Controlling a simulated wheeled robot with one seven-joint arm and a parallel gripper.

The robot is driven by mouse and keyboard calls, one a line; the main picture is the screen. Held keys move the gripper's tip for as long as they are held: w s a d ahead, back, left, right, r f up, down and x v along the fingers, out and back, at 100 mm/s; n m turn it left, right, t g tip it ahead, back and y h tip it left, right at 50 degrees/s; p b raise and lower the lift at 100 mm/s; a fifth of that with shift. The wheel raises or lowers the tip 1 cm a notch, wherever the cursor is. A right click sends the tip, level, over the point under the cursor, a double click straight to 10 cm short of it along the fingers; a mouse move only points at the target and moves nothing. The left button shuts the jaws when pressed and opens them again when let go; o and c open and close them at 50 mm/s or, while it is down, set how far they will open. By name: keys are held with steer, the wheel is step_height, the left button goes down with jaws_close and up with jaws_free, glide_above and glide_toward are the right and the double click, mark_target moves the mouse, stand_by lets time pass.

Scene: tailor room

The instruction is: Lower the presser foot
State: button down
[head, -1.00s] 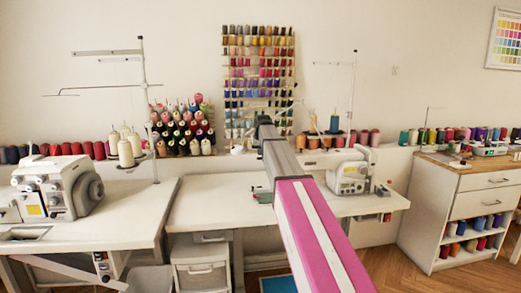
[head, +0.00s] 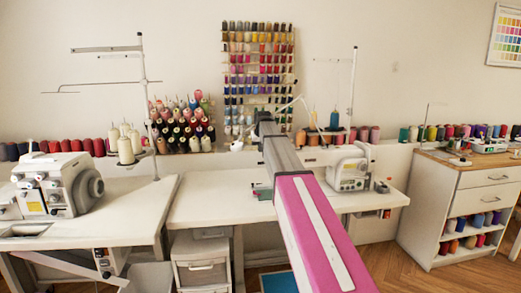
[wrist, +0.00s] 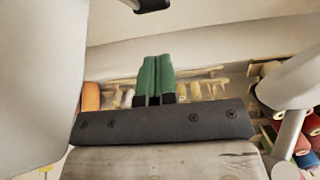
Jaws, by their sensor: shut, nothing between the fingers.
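The white sewing machine (head: 348,168) stands on the middle table, and my arm covers its left part in the head view. The presser foot cannot be made out in either view. My gripper (wrist: 156,60) shows in the wrist view with its two green fingers together and nothing between them. A large pale body fills the left of the wrist view, close beside the gripper. A dark-ended piece (wrist: 152,4) shows at the top edge, above the fingers; I cannot tell what it is.
The middle table (head: 205,203) is mostly clear on its left. Another white machine (head: 57,185) stands on the left table. A thread rack (head: 258,65) hangs behind my arm, with cones (head: 180,125) beside it. A drawer cabinet (head: 465,205) stands at right.

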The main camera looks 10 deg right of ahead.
steer(key=v, duration=1)
steer(key=shift+s+r, duration=0.2)
steer(key=shift+r, duration=0.15)
